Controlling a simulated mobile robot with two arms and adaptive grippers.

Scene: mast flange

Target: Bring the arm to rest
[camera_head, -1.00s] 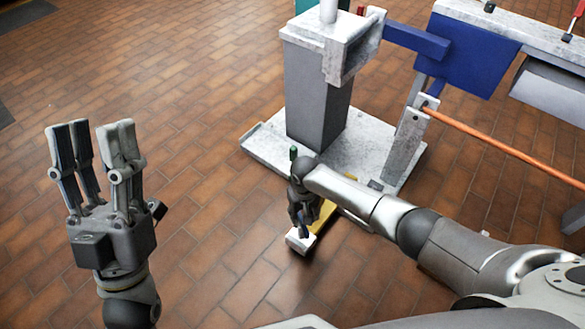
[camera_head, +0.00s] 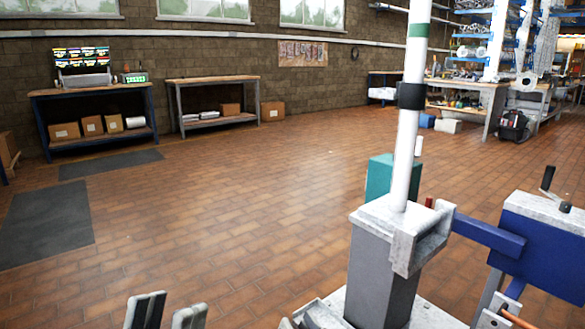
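My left gripper (camera_head: 168,311) shows only by its upright grey fingertips at the bottom edge. The tips stand apart with nothing between them, and bare floor lies beyond them; the rest of this arm is below the picture. My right gripper and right arm are out of view. A white mast (camera_head: 406,140) with a green band and a black collar stands upright on a grey pedestal (camera_head: 383,275), to the right of my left gripper and well apart from it.
A blue arm (camera_head: 488,232) runs from the pedestal's bracket to a blue panel (camera_head: 543,250) at right. A teal box (camera_head: 388,178) stands behind the mast. Workbenches (camera_head: 212,80) line the back wall. Dark mats (camera_head: 46,222) lie at left. The middle floor is clear.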

